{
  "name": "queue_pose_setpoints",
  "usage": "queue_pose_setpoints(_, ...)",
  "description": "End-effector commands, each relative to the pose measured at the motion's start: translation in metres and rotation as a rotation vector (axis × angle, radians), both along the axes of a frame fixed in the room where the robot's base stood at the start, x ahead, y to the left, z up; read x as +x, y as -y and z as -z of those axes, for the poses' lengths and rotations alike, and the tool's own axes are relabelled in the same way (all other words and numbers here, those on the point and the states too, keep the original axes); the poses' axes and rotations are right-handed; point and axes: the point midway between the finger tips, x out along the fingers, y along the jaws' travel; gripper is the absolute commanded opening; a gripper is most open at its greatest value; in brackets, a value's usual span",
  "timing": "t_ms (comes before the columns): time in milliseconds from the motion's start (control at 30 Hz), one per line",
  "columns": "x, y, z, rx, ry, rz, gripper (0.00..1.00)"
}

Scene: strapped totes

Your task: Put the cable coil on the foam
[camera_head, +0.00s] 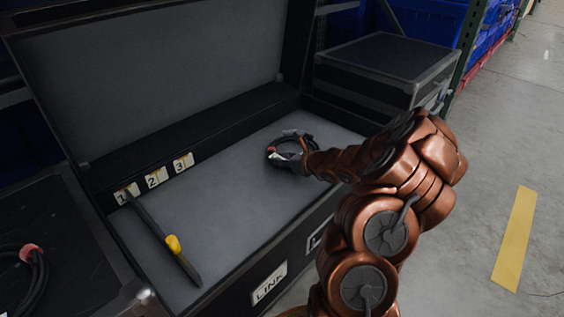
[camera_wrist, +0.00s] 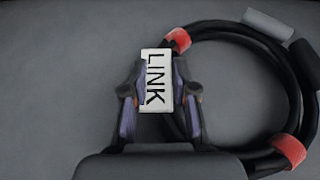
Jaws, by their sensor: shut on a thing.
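The cable coil (camera_head: 270,155) is black with red bands and a white tag reading "LINK" (camera_wrist: 157,80). It is at the right part of the grey foam (camera_head: 225,190) lining the open case. My gripper (camera_head: 297,150) reaches in from the right. In the wrist view my gripper (camera_wrist: 158,100) is shut on the coil's tag, with one finger on each side. The coil (camera_wrist: 292,75) loops to the right of the fingers, with the foam (camera_wrist: 60,75) behind it. I cannot tell whether the coil touches the foam or hangs just above it.
A black divider bar (camera_head: 158,235) with a yellow band crosses the foam at left. Number labels 1, 2 and 3 (camera_head: 155,177) line the case's back wall. Another coil (camera_head: 38,275) lies on a dark surface at lower left. A closed black case (camera_head: 385,60) stands behind.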

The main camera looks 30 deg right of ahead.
Motion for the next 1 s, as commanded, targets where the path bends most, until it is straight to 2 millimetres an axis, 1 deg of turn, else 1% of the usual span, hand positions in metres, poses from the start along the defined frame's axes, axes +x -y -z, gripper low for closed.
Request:
queue_pose_setpoints(233,0.0,0.0,0.0,-0.001,0.0,0.0,0.0)
queue_pose_setpoints(267,0.0,0.0,0.0,0.0,0.0,0.0,0.28)
queue_pose_setpoints(500,0.0,0.0,0.0,0.0,0.0,-0.001,0.53)
queue_pose_setpoints(867,-0.001,0.0,-0.002,0.0,-0.001,0.0,0.53)
queue_pose_setpoints(1000,-0.012,0.004,-0.008,0.002,0.0,0.003,0.53)
